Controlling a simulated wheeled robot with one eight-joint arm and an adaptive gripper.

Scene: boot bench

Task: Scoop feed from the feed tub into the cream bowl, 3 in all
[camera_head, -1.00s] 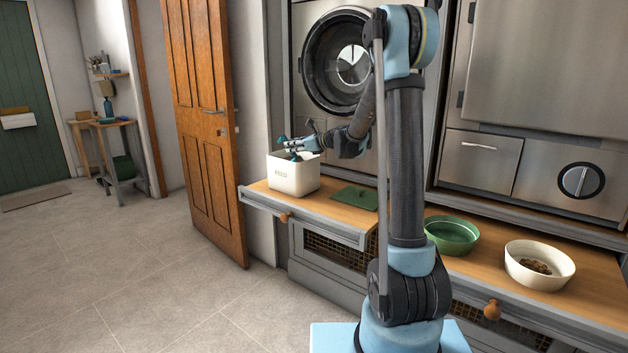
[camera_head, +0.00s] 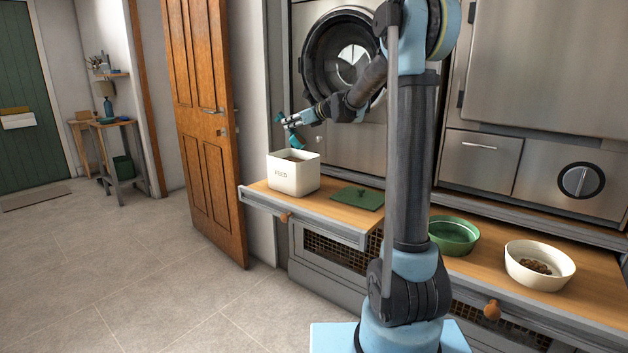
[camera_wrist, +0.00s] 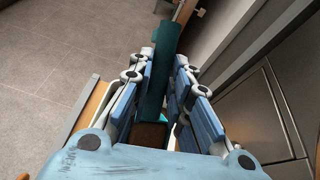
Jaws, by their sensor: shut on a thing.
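The cream feed tub (camera_head: 293,177), marked FEED, stands open on the left pull-out shelf, with brown feed inside. My gripper (camera_head: 291,121) is above the tub, shut on a teal scoop (camera_head: 297,139). The scoop is clear of the rim. In the wrist view the scoop (camera_wrist: 158,75) runs between the fingers, with a brown patch at its lower end that looks like feed. The cream bowl (camera_head: 538,281) sits on the right shelf with some brown feed (camera_head: 535,266) in its bottom.
A green bowl (camera_head: 454,249) stands left of the cream bowl. A flat green lid (camera_head: 357,198) lies right of the tub. An open wooden door (camera_head: 207,130) is at the left. My arm column stands between the tub and the bowls.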

